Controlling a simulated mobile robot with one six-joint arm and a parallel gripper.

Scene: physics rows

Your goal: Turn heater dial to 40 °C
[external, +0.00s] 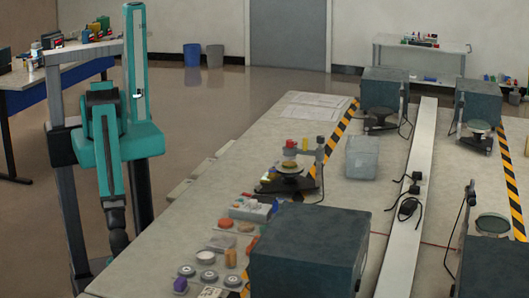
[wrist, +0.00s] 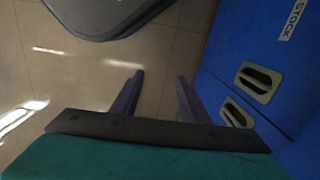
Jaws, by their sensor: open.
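I cannot make out a heater dial or any temperature marks in either view. On the long workbench (external: 330,130) in the external view stands a small stand-like device (external: 287,183) with a round plate; whether it is the heater I cannot tell. More such devices stand by the dark boxes farther back. My gripper (wrist: 160,85) is open and empty in the wrist view, pointing down over the floor, beside a blue cabinet front. In the external view my arm hangs left of the workbench, and the gripper itself is not clearly visible there.
A dark box (external: 309,252) stands on the near bench, with several small items left of it. A pale bin (external: 362,158) stands mid-bench. The blue cabinet (wrist: 245,60) with a STOCK label and recessed handles is close at right in the wrist view. Open floor lies behind my arm.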

